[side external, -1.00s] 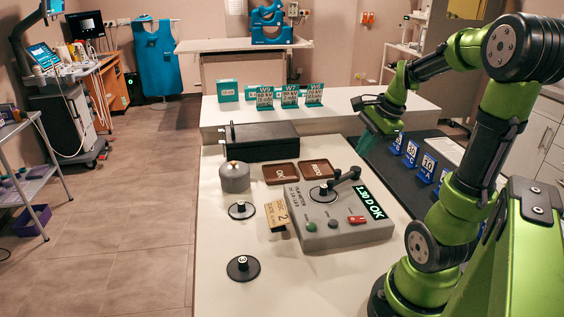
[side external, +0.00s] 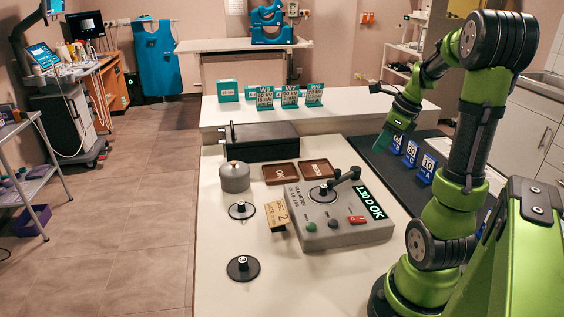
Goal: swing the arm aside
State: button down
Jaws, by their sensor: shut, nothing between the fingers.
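My gripper (side external: 383,140) hangs at the end of my green and black arm on the right, above the far part of the dark mat (side external: 447,147). It points down and to the left, with teal fingertips. The fingers are shut with nothing seen between them. It is to the right of the grey film meter box (side external: 340,236) and apart from it. Blue cards marked 20 (side external: 411,153) and 10 (side external: 428,168) stand on the mat near the gripper. Another blue card (side external: 397,143) is partly hidden behind it.
The white table (side external: 222,285) holds a black box (side external: 265,143), a grey pot (side external: 234,177), two brown trays (side external: 281,174), black knobbed discs (side external: 243,268) and a yellow tag (side external: 276,217). Green W cards (side external: 290,96) stand on the back bench. The table's front left is clear.

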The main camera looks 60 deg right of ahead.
jog(key=x, duration=0.8)
jog(key=shift+a+f, duration=0.1)
jog(key=shift+f, duration=0.25)
jog(key=w, duration=0.3)
jog(key=shift+w+a+f, duration=0.15)
jog(key=shift+a, duration=0.05)
jog(key=shift+w+a, duration=0.1)
jog(key=shift+w, duration=0.35)
jog(key=shift+w, duration=0.15)
